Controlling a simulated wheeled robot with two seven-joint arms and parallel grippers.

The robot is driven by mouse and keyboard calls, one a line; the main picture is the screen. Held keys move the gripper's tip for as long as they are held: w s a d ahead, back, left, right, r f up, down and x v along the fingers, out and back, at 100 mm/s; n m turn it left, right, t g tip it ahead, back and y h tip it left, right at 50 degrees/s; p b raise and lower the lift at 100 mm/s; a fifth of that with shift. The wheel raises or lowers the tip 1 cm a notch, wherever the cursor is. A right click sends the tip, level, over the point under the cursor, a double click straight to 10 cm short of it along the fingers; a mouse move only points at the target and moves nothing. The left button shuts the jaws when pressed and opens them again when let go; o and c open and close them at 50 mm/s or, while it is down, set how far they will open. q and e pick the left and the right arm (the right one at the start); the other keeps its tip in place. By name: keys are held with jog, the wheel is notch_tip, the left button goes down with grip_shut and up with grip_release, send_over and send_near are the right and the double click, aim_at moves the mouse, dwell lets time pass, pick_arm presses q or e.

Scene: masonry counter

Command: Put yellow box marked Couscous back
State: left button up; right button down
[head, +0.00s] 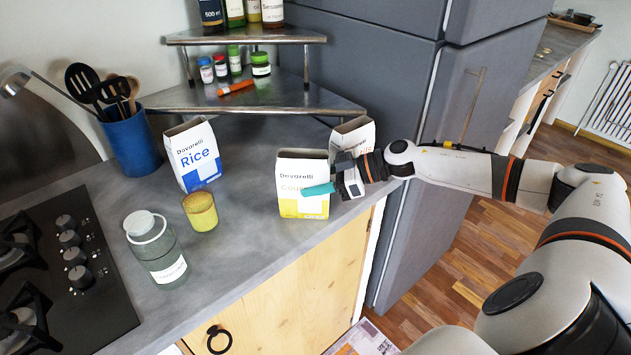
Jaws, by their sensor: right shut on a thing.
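The Couscous box (289,207) is white with a yellow lower part and stands upright near the counter's front edge in the head view. My right gripper (322,187) comes in from the right and is shut on the Couscous box. Its teal finger lies across the front of the box and covers part of the name. I cannot tell whether the box's base touches the counter. My left gripper is not in view.
A blue Rice box (196,158) stands to the left, and another white box (352,133) is partly hidden behind my gripper. A yellow cup (201,211) and a grey-green jar (156,252) stand left of the Couscous box. A corner shelf (290,98) is behind.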

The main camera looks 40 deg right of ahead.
jog(key=c, duration=0.8)
grip_release()
jog(key=shift+o, duration=0.2)
jog(key=shift+s+r, duration=0.1)
jog(key=b+v, duration=0.2)
jog(key=v, duration=1)
jog(key=shift+b, duration=0.3)
